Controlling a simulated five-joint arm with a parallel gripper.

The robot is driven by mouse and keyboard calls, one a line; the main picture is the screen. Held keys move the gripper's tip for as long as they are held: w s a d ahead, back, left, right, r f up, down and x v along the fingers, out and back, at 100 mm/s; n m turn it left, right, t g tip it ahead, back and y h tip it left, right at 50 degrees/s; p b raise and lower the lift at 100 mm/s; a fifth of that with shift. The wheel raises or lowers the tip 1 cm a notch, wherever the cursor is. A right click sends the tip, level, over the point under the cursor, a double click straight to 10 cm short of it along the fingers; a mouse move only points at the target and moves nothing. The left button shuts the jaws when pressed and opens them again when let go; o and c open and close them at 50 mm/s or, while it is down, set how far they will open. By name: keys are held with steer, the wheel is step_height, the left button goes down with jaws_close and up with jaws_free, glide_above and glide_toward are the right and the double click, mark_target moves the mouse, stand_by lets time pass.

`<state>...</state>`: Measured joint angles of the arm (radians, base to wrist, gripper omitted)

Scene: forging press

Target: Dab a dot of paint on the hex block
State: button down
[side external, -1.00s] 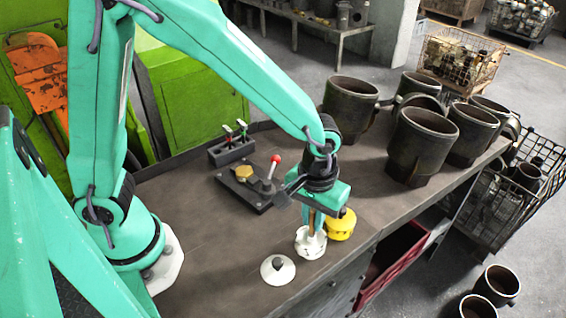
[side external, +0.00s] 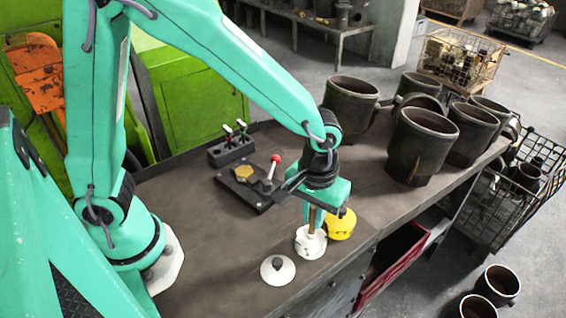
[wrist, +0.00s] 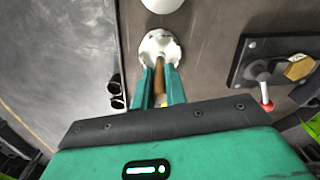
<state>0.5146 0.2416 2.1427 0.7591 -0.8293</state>
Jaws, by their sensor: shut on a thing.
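The hex block (side external: 246,172) is a brass-coloured hexagonal piece on a dark plate, left of the red-knobbed lever. It also shows in the wrist view (wrist: 299,66), at the right, away from my gripper. My gripper (side external: 313,222) points down and is shut on a brown wooden handle (wrist: 158,80), apparently the brush's, held upright between its green fingers (wrist: 161,88). The handle's lower end goes into or just over a white pot (side external: 310,243); the pot (wrist: 159,46) hides the tip. Whether the tip carries paint cannot be seen.
The lever's red knob (side external: 276,159) stands up beside the hex block. Large dark metal cups (side external: 422,147) fill the bench's right.

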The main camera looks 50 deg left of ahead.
steer(key=shift+r, duration=3)
steer(key=w+a+r+m, duration=0.1)
steer(key=w+a, duration=0.3)
steer(key=a, duration=0.5)
steer(key=w+a+r+m, duration=0.2)
steer(key=w+a+r, duration=0.2)
steer(key=a, duration=0.5)
steer(key=shift+w+m, duration=0.3)
steer(key=shift+w, duration=0.05)
steer(key=shift+s, duration=0.1)
